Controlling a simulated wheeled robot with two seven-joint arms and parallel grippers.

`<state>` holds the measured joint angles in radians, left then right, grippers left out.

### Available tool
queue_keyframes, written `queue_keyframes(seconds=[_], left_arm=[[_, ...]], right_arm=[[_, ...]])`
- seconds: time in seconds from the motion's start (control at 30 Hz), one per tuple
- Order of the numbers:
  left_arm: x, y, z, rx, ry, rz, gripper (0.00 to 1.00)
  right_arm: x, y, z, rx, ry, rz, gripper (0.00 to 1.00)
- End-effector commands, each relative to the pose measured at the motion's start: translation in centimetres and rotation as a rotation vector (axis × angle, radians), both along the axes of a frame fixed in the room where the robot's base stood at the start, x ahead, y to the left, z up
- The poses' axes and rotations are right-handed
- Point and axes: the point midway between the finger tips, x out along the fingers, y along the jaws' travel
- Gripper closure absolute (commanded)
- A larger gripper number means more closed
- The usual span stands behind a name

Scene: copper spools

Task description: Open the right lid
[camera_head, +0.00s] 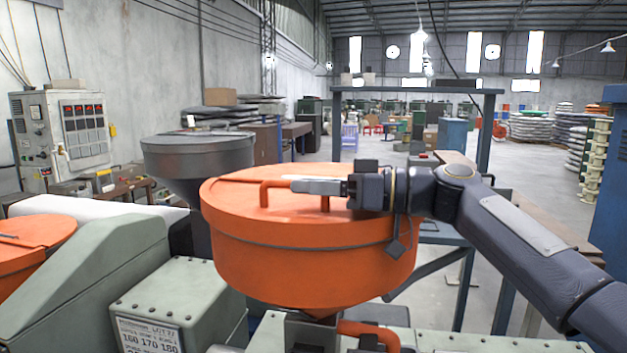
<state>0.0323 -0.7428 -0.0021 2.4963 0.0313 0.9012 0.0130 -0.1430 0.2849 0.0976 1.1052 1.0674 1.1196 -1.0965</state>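The right lid (235,192) is the flat orange top of the large orange hopper (310,255) in the middle of the head view. It lies closed and level on the rim. An orange bar handle (272,186) stands up from it on two legs. My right gripper (305,187) reaches in from the right at handle height. Its silver fingers lie across the handle bar and hide part of it. One finger side hides the other, so the gap between them does not show. My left gripper is not in view.
A second orange hopper (30,250) with a lid is at the left edge. A dark grey hopper (197,158) stands behind. A pale green machine housing (180,300) is in front at lower left. A control cabinet (62,135) stands at left. The space above the lid is clear.

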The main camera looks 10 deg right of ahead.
Motion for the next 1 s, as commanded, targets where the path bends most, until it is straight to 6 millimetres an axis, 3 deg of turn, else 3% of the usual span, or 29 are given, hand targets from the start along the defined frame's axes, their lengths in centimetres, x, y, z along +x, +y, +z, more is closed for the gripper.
queue_keyframes(seconds=[0.23, 0.5, 1.0], left_arm=[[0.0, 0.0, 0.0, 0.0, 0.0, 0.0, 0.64], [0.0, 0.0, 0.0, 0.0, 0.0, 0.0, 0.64], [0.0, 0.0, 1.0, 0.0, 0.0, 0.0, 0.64]], right_arm=[[0.0, 0.1, -0.1, 0.0, 0.0, 0.0, 0.66], [0.0, 0.1, 0.0, 0.0, 0.0, 0.0, 1.0], [0.2, 0.0, 1.0, 0.014, 0.041, 0.0, 1.0]])
